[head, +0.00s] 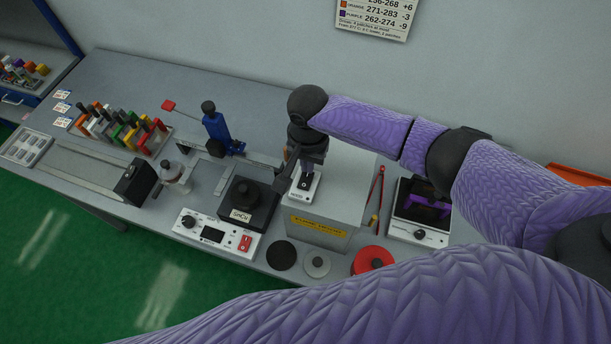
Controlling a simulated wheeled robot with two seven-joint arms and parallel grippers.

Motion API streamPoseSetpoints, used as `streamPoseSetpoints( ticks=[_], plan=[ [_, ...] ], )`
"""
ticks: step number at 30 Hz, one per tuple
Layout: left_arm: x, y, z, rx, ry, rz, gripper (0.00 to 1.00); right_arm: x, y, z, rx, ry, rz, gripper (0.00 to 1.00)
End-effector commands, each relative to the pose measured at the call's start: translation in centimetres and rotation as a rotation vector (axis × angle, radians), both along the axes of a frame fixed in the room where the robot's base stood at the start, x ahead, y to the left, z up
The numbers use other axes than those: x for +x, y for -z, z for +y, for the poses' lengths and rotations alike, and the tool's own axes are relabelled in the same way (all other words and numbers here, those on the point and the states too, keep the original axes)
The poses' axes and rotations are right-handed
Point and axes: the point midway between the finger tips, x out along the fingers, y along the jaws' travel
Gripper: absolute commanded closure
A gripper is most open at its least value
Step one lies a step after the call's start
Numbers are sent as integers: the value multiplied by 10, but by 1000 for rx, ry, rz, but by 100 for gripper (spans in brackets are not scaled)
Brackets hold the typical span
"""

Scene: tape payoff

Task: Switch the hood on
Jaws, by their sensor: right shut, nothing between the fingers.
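A small white switch box (305,193) with a dark rocker on its top sits on the grey enclosure (351,187), near its left edge. Its small label is too small to read, and I cannot tell the rocker's position. My right gripper (301,172) points down, shut and empty, just over the box and its rocker. It partly hides the back of the box; I cannot tell whether the fingertips touch it. My left gripper is not in view.
A white control unit (213,237) with a red switch stands to the left at the bench's front edge. A blue stand (216,129) and a rack of coloured tools (117,127) are farther left. A red disc (373,261) lies in front; a white device (419,229) stands right.

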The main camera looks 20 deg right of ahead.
Motion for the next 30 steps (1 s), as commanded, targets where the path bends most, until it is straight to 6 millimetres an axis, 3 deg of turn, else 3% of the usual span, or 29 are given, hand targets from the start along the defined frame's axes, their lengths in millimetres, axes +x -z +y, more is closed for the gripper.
streamPoseSetpoints(
  ticks=[30],
  plan=[
    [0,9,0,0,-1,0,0,0,16,0,1,0,1,100]
  ],
)
